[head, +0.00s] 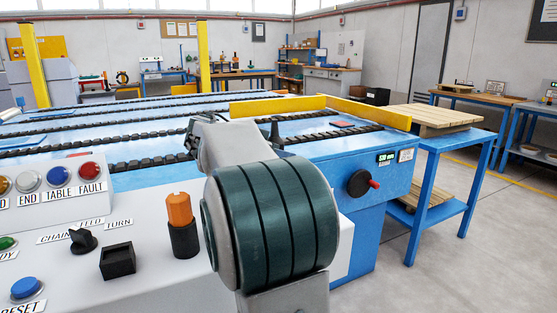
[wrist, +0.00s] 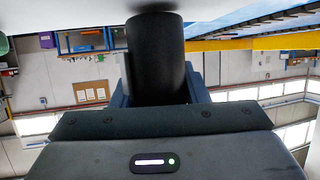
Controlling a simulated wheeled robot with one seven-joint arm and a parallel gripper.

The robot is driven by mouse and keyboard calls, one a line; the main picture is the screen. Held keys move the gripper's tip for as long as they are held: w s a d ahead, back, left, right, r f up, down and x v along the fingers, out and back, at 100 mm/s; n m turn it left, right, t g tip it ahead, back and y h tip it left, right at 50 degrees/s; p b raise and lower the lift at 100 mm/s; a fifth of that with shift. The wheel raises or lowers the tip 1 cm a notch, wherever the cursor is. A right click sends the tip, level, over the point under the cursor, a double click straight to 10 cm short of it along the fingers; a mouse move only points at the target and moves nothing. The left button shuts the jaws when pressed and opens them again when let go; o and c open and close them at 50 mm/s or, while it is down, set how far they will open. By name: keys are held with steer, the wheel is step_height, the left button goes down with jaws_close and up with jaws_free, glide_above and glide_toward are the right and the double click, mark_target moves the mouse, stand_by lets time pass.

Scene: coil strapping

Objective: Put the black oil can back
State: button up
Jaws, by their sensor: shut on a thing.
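The black oil can (wrist: 157,50) shows in the wrist view as a plain, dark, upright-looking cylinder between the two fingers of my gripper (wrist: 158,88). My gripper is shut on it. The can's far end is close to a white surface (wrist: 60,8) at the top of the upside-down wrist picture. A dark patch lies on that surface by the can's end. I cannot tell whether they touch. In the head view I cannot make out the can or the fingers for certain, as my arm blocks the middle of the picture.
A grey control panel (head: 60,258) at left carries buttons, a black knob (head: 83,240), a small black box (head: 117,262) and an orange-topped piece in a black holder (head: 181,225). Behind is a blue chain table (head: 150,180) with a yellow rail (head: 278,106). Clear floor (head: 480,250) lies at right.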

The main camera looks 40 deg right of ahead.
steer(key=shift+f, duration=0.4)
steer(key=o, duration=1.2)
steer(key=shift+c, duration=0.2)
steer(key=shift+r, duration=0.1)
steer(key=shift+r, duration=0.2)
steer(key=p+v, duration=0.2)
steer(key=v, duration=1)
steer(key=shift+p, duration=0.4)
steer(key=shift+f, duration=0.1)
